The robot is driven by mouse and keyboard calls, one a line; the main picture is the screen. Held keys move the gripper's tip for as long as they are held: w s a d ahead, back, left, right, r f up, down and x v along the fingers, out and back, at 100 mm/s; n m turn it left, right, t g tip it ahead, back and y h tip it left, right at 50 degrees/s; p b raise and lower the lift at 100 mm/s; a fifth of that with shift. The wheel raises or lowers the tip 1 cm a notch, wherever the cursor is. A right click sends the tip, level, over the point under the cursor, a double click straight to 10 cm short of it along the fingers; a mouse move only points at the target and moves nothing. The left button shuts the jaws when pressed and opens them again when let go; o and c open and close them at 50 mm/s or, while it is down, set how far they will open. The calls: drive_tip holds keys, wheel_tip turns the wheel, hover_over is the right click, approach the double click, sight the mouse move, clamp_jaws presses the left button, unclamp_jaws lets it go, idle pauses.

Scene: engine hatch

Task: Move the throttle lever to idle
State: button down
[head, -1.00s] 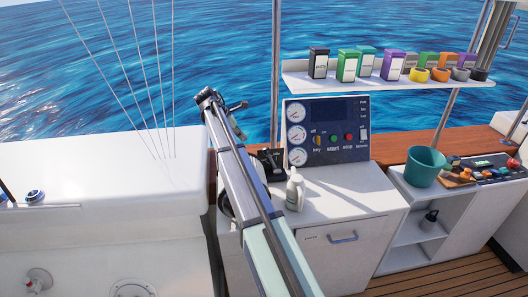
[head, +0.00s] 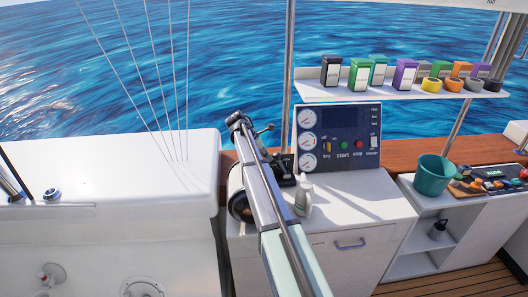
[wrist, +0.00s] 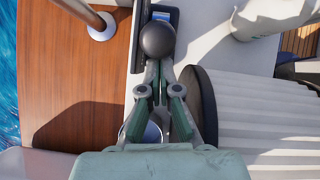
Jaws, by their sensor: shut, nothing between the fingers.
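The throttle lever shows in the wrist view as a round black knob (wrist: 157,39) above a dark base with a blue patch. In the head view the black lever unit (head: 285,167) stands left of the instrument panel, partly hidden by my arm. My gripper (wrist: 159,69) is shut and empty in the wrist view. Its fingertips are right beside the knob, at its lower edge in the picture; I cannot tell whether they touch it. In the head view my arm hides the fingers.
The instrument panel (head: 338,137) stands behind the lever. A pale bottle (head: 303,196) stands on the white counter (head: 350,203). A ribbed white cylinder with a black end (wrist: 208,106) lies close to my gripper. A metal post (wrist: 101,27) rises from the wooden ledge (wrist: 60,75).

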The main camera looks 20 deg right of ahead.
sight(278, 154)
drive_tip(key=shift+f, duration=0.1)
drive_tip(key=d+r+y+p, duration=0.1)
drive_tip(key=d, duration=0.1)
drive_tip(key=s+d+r+y, duration=0.1)
drive_tip(key=shift+s+d+r+t+y+p, duration=0.1)
drive_tip(key=shift+s+d+t+y+p, duration=0.05)
drive_tip(key=shift+d+t+y+p, duration=0.25)
drive_tip(key=shift+s+d+r+y, duration=0.1)
drive_tip(key=shift+d+y, duration=0.2)
drive_tip(key=shift+d, duration=0.05)
drive_tip(key=shift+s+d+r, duration=0.15)
drive_tip(key=shift+s+d, duration=0.05)
drive_tip(key=shift+d, duration=0.4)
drive_tip(key=shift+r, duration=0.1)
